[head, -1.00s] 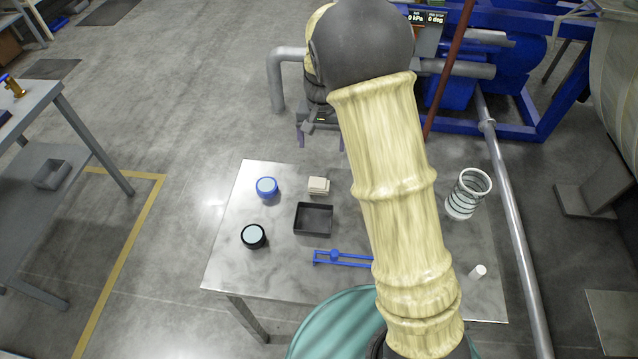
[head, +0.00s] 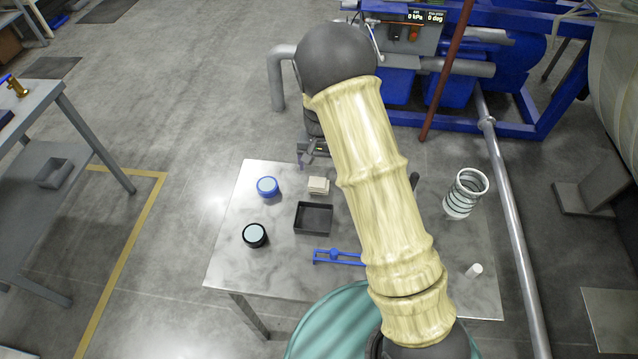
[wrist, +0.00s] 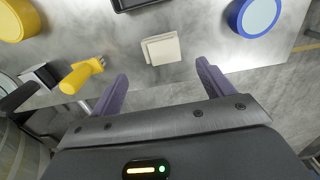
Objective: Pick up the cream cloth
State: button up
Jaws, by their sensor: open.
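The cream cloth (head: 319,185) is a small folded square lying on the grey table near its far edge, just beyond the dark tray. It also shows in the wrist view (wrist: 161,50), flat and unobstructed. My gripper (wrist: 161,82) is open and empty, its two purple fingers spread wide. In the wrist view the cloth lies just past the fingertips, roughly centred between them and not touching. In the head view my gripper (head: 308,156) is partly hidden by my arm, at the table's far edge.
A black open tray (head: 313,218), a blue-rimmed round container (head: 267,187) and a black round container (head: 254,235) stand around the cloth. A blue tool (head: 335,257) lies in front. A yellow-handled object (wrist: 80,76) lies left in the wrist view. A coiled hose (head: 465,194) stands right.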

aim_at(319, 182)
jog(key=shift+f, duration=1.5)
jog(key=shift+s+a+f+p, duration=0.1)
jog(key=shift+f+p, duration=0.55)
jog(key=shift+f, duration=0.65)
jog(key=shift+s+a+f+p, duration=0.1)
jog(key=shift+f+p, duration=0.5)
jog(key=shift+f, duration=0.7)
jog(key=c, duration=1.1)
jog(key=shift+o, duration=0.2)
jog(key=shift+r, duration=0.1)
